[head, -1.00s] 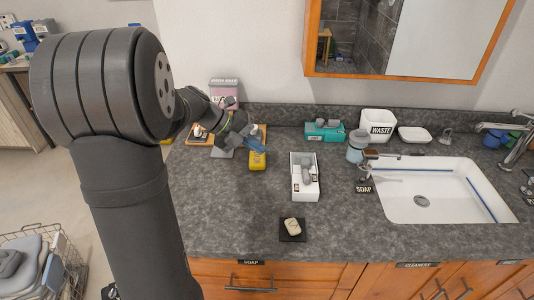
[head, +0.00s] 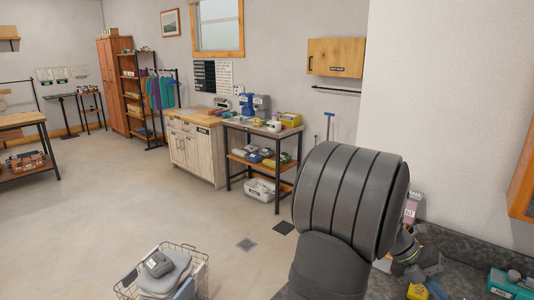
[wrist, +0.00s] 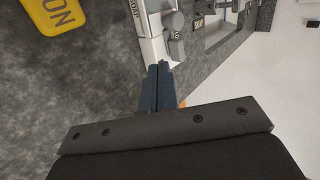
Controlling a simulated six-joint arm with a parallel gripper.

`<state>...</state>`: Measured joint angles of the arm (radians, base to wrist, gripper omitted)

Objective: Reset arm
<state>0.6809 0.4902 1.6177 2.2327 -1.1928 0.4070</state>
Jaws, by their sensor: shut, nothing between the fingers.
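My gripper (wrist: 158,88) shows in the wrist view with its dark blue fingers together and nothing between them. It is over the grey speckled counter (wrist: 70,95). A white tray (wrist: 148,30) holding a grey item lies just beyond the fingertips in the picture. A yellow object with dark letters (wrist: 55,14) lies at the upper left. In the head view my arm fills the lower right, and part of my gripper (head: 436,288) shows near the bottom edge beside a yellow object (head: 417,291).
A teal box (head: 512,285) is on the counter at the lower right. A wire basket (head: 200,272) with grey items stands on the floor at the bottom. A shelf table (head: 262,130) and a white cabinet (head: 196,150) stand farther back. The middle floor is open.

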